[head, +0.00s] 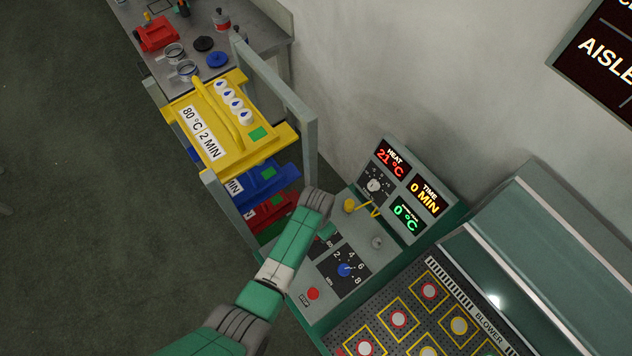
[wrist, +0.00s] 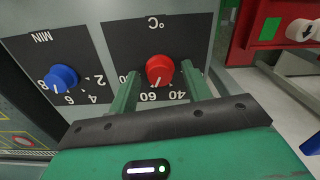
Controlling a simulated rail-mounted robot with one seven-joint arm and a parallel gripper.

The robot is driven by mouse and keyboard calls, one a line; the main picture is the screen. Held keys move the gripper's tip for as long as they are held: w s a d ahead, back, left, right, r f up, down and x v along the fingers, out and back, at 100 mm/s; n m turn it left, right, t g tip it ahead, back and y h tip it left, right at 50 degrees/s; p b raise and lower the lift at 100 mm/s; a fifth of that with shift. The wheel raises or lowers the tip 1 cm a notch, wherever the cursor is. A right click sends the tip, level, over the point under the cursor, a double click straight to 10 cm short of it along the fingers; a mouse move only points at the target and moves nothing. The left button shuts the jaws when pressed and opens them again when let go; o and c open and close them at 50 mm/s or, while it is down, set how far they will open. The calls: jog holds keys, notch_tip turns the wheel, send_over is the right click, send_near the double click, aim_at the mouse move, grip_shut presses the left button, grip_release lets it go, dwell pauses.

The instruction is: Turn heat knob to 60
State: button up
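The red heat knob (wrist: 159,68) sits on a black °C dial plate (wrist: 125,40), upside down in the wrist view. Its white mark points down toward the 60 label, but the exact setting is hard to read. My gripper (wrist: 160,72) is open, with one green finger on each side of the knob and a visible gap to both. In the head view my gripper (head: 325,228) covers the red knob. The heat display (head: 391,159) reads 21 °C.
A blue MIN knob (wrist: 62,77) is beside the heat dial; it also shows in the head view (head: 345,270). A red button (head: 313,294) and yellow lever (head: 372,208) are close by. A rack with a yellow tray (head: 235,150) stands left of the panel.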

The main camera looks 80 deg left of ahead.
notch_tip(320, 180, up, 8)
jog(key=shift+f+p, duration=0.1)
jog(key=shift+p, duration=0.45)
dwell(0.3)
